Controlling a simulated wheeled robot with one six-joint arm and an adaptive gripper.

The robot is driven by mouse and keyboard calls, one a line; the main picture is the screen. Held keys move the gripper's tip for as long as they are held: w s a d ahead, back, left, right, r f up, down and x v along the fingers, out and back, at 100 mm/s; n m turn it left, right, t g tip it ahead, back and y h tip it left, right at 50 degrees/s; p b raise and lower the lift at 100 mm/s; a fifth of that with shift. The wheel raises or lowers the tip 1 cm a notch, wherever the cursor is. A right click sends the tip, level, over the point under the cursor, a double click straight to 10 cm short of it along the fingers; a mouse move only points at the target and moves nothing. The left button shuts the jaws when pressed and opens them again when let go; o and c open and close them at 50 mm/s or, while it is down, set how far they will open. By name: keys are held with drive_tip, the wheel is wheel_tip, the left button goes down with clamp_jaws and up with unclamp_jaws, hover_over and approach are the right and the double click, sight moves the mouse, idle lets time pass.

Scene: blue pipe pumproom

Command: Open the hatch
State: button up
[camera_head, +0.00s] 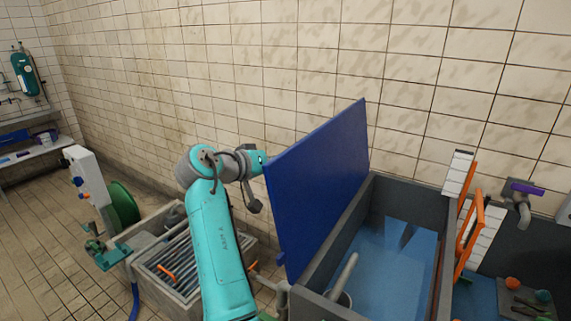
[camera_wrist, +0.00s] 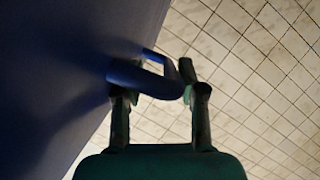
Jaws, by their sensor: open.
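The hatch is a flat blue panel (camera_head: 320,190) that stands raised, tilted near upright, at the left edge of a grey tank (camera_head: 405,195). The tank's inside shows light blue to its right. In the wrist view the hatch's dark blue face (camera_wrist: 60,70) fills the left side, and a blue loop handle (camera_wrist: 150,82) sticks out from it. My gripper (camera_wrist: 158,95) is open, with its fingers on either side of the handle; whether they touch it I cannot tell. In the head view my fingers are largely hidden by the hatch.
A concrete trough (camera_head: 165,255) with a grate stands left of my arm, beside a green reel (camera_head: 122,207). Orange frames (camera_head: 470,225) and a pipe with a purple valve handle (camera_head: 524,187) are at right. The tiled wall rises close behind.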

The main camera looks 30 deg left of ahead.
drive_tip(key=v, duration=1)
